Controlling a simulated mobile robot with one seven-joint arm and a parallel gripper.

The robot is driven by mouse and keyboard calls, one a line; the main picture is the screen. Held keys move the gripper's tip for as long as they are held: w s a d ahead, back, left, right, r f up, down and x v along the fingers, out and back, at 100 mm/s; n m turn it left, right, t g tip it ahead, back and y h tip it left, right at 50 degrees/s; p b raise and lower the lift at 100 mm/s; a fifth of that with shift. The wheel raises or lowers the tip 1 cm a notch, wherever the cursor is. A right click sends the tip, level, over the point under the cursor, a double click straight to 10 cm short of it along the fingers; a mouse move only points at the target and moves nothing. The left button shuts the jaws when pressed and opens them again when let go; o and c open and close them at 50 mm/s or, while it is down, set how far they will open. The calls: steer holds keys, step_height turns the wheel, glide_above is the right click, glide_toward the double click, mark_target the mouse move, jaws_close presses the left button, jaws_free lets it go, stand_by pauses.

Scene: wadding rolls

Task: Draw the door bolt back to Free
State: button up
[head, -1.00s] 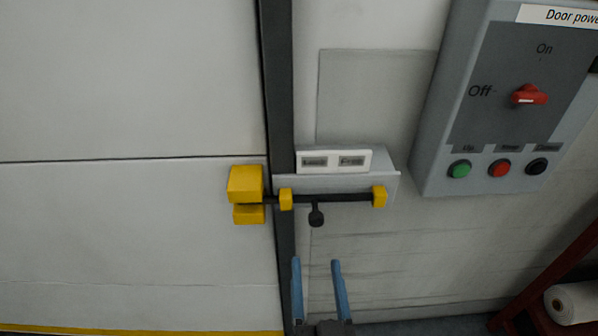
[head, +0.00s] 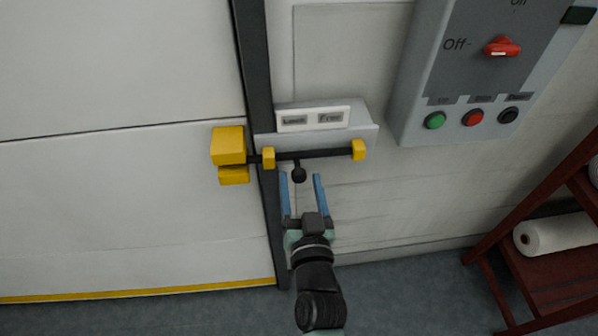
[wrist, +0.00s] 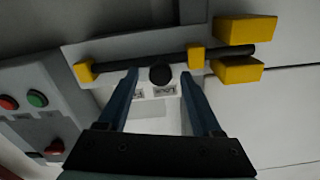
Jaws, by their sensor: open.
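The door bolt (head: 322,154) is a dark rod lying level through two yellow guides on a grey bracket (head: 362,131). Its left end reaches the yellow keeper (head: 228,146) on the door (head: 120,200). A dark knob (head: 299,175) hangs from the rod, nearer the left guide. A label plate (head: 313,118) above reads what looks like "Locked" at left and "Free" at right. My gripper (head: 302,178) is open just below the rod, one blue finger on each side of the knob. In the wrist view the knob (wrist: 160,74) shows between the fingertips; contact cannot be told.
A grey door power box (head: 410,105) with a red switch (head: 502,47) at Off and several buttons is on the wall at the right. A red rack (head: 545,215) with a white roll (head: 555,234) stands at lower right. The wall below the bolt is clear.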

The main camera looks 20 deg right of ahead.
steer(key=shift+x, duration=1.45)
jaws_close()
stand_by(0.4)
